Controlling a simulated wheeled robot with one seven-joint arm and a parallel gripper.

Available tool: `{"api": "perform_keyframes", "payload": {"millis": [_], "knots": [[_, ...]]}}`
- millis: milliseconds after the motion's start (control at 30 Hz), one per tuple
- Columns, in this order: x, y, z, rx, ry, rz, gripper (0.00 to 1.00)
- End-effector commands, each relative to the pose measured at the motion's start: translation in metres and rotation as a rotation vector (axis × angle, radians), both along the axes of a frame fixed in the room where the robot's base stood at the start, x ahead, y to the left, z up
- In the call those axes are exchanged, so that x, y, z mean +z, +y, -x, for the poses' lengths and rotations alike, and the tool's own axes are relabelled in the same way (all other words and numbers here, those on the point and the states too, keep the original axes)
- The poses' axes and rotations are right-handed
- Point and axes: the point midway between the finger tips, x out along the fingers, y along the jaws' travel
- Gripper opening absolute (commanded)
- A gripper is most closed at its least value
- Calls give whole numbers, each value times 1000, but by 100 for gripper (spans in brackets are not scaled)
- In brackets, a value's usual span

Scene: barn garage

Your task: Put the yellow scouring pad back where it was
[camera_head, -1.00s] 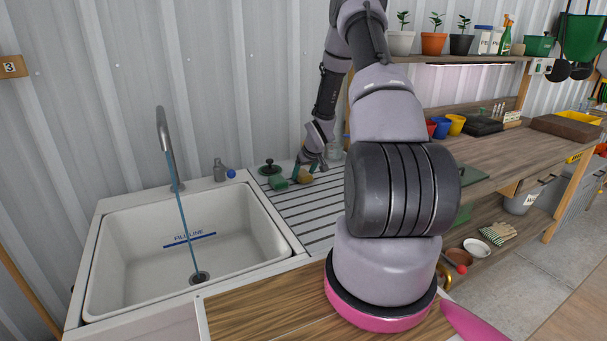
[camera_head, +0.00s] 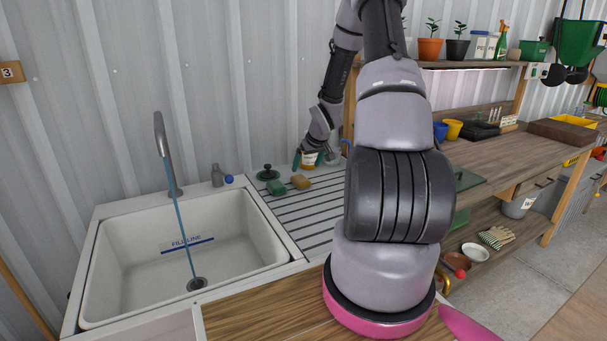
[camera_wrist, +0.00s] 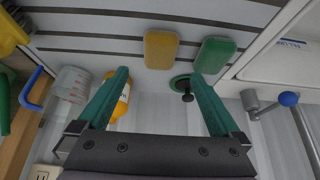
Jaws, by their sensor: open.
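The yellow scouring pad (camera_head: 300,181) lies flat on the ribbed drainboard (camera_head: 318,212), right of a green pad (camera_head: 276,187). In the wrist view the yellow pad (camera_wrist: 160,50) is left of the green pad (camera_wrist: 215,56), with a small gap between them. My gripper (camera_wrist: 158,75) is open, and nothing is held between its green fingers. It also shows in the head view (camera_head: 309,154), above the back of the drainboard, behind the yellow pad and clear of it.
A green knobbed stopper (camera_head: 268,173) stands behind the green pad. An orange bottle (camera_wrist: 121,102) is close by my left finger in the wrist view, with a clear measuring jug (camera_wrist: 70,92) beyond. The sink (camera_head: 190,255) has water running. The front drainboard is bare.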

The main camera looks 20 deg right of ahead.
Motion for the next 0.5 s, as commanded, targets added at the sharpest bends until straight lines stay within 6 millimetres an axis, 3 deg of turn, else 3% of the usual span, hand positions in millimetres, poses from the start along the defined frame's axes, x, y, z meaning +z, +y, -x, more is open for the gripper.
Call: {"api": "perform_keyframes", "payload": {"millis": [333,433,500], "knots": [[41,2,18,-6,1,11,100],[73,9,24,-27,5,35,100],[104,17,34,-52,7,52,100]]}}
